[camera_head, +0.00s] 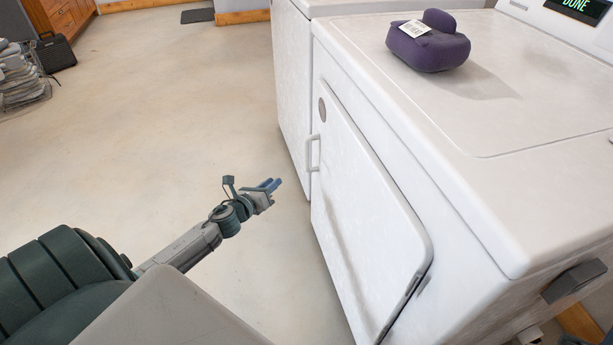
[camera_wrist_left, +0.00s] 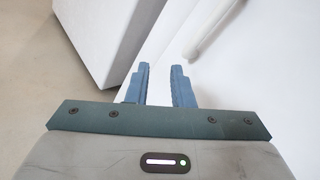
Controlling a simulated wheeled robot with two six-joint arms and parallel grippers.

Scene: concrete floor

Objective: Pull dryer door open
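The white dryer (camera_head: 480,130) stands at the right in the head view. Its white door (camera_head: 365,215) is on the front face, lying along it; I cannot tell whether it is fully closed. A white bar handle (camera_head: 312,153) sits at the door's far edge; a pale bar, likely this handle (camera_wrist_left: 212,32), shows at the top of the left wrist view. My left gripper (camera_head: 274,184) is left of the handle and nearer, apart from it. Its blue fingers (camera_wrist_left: 163,84) are spread with an empty gap in the left wrist view. My right gripper is not in view.
A purple plush item (camera_head: 428,45) with a white tag lies on the dryer top. Another white appliance (camera_head: 292,75) stands just beyond the dryer. The concrete floor (camera_head: 170,120) left of them is open. A black case (camera_head: 56,53) is at the far left.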

